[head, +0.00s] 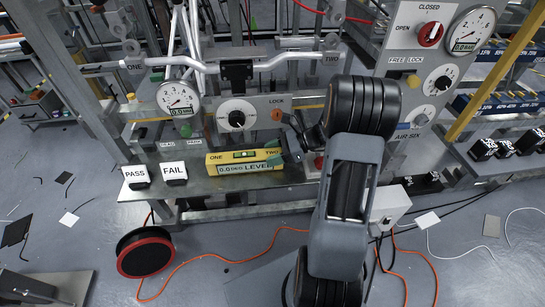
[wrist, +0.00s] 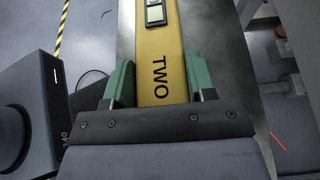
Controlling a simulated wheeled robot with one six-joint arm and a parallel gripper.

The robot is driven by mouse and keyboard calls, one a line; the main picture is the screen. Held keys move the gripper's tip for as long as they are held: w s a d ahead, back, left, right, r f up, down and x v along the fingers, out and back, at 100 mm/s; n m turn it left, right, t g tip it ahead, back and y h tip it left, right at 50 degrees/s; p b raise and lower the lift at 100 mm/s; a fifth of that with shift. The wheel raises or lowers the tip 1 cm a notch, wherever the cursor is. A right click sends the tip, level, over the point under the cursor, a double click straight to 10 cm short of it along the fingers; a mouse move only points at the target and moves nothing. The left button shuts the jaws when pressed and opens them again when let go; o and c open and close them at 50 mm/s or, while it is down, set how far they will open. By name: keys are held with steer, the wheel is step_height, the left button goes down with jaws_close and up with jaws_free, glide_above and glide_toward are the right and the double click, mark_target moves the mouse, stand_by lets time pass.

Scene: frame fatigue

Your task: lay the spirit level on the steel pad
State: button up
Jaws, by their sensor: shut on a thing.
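The yellow spirit level (head: 232,168) lies level along the front of the steel bench, with a green vial window and a "0.0 DEG LEVEL" readout. Its end marked TWO is at my gripper, at the right. In the wrist view the level (wrist: 160,55) runs between two green finger pads, and my gripper (wrist: 158,85) is shut on it. In the head view my gripper (head: 278,153) comes in from the right. I cannot tell whether the level touches the surface below. I cannot make out a separate steel pad.
PASS (head: 135,175) and FAIL (head: 174,172) blocks stand left of the level. Behind it are a dial gauge (head: 180,98), a clamp dial panel (head: 237,116) and a handlebar (head: 185,62). A grey box (head: 390,206) sits at the right; an orange cable (head: 205,260) crosses the floor.

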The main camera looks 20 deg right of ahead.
steer(key=shift+f, duration=0.35)
steer(key=o, duration=1)
